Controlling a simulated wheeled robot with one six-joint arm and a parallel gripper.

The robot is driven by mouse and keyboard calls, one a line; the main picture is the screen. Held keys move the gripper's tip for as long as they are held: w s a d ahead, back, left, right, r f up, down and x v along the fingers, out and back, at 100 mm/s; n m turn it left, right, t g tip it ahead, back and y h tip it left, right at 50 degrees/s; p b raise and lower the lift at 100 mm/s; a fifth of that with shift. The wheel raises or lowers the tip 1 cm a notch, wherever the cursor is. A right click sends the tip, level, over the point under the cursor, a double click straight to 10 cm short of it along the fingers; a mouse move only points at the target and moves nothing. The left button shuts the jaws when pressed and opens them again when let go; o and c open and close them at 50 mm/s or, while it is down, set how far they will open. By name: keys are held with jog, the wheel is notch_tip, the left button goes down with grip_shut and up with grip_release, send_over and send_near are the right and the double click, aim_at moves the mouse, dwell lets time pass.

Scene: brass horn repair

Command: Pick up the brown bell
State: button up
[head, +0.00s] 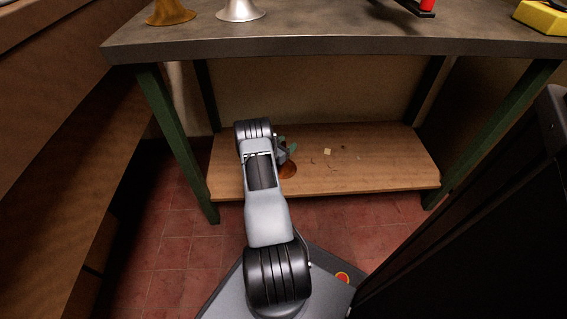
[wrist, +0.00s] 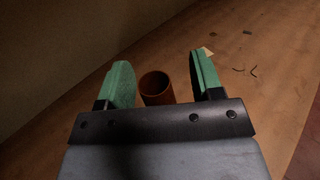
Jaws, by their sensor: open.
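The brown bell (head: 288,171) stands on the low wooden shelf under the workbench, partly hidden behind my arm and gripper in the head view. In the wrist view its round brown tube end (wrist: 156,88) shows between the fingers, and its lower part is hidden by my gripper's body. My gripper (head: 287,147) is open, with green finger pads. In the wrist view the pads (wrist: 160,70) stand to either side of the tube, with a gap visible on both sides. I cannot tell how far the tube reaches in between them.
The low shelf (head: 380,172) has small scraps to the right of the bell. The workbench top (head: 330,38) overhangs it and carries a brass bell (head: 170,14) and a silver bell (head: 240,11). Green legs (head: 178,140) stand at the shelf's corners.

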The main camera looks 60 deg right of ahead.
grip_shut()
dwell(0.5)
